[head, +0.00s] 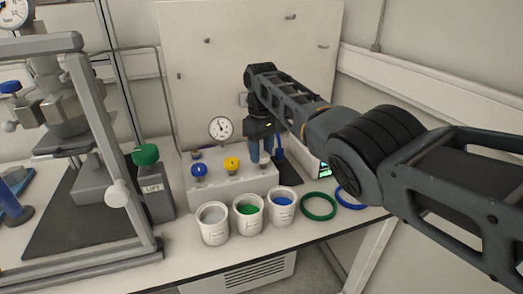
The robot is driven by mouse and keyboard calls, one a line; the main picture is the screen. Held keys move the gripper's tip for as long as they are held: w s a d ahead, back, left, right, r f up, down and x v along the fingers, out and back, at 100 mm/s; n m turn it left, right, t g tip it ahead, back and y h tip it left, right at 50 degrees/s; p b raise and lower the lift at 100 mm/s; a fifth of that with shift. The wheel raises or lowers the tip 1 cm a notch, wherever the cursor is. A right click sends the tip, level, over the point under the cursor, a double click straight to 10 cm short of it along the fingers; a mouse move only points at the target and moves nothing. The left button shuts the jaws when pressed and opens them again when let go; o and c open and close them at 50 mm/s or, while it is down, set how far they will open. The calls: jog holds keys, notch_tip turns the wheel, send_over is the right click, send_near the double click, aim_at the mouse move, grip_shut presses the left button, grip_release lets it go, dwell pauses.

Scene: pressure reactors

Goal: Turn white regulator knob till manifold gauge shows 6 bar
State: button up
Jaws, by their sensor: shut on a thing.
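The white manifold block (232,188) stands on the bench, with blue (199,170) and yellow (232,164) knobs on its top. The round manifold gauge (221,128) rises behind them; its dark needle is too small to read in bar. My gripper (262,163) points down over the right end of the manifold, with its fingers shut at the block's top.
Three white cups (213,225) stand along the front of the manifold. Green (318,206) and blue (350,197) rings lie to the right. A grey metal frame (130,190) with a reactor, and a green-knobbed box (155,185), stand left. A white panel (215,70) is behind.

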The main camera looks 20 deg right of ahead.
aim_at(262, 154)
jog(key=m, duration=0.4)
jog(key=shift+m+p, duration=0.3)
jog(key=shift+p, duration=0.1)
jog(key=shift+d+m, duration=0.1)
jog(key=shift+m, duration=1.8)
jog(key=o, duration=1.1)
jog(key=shift+c, duration=0.2)
jog(key=shift+r, duration=3.9)
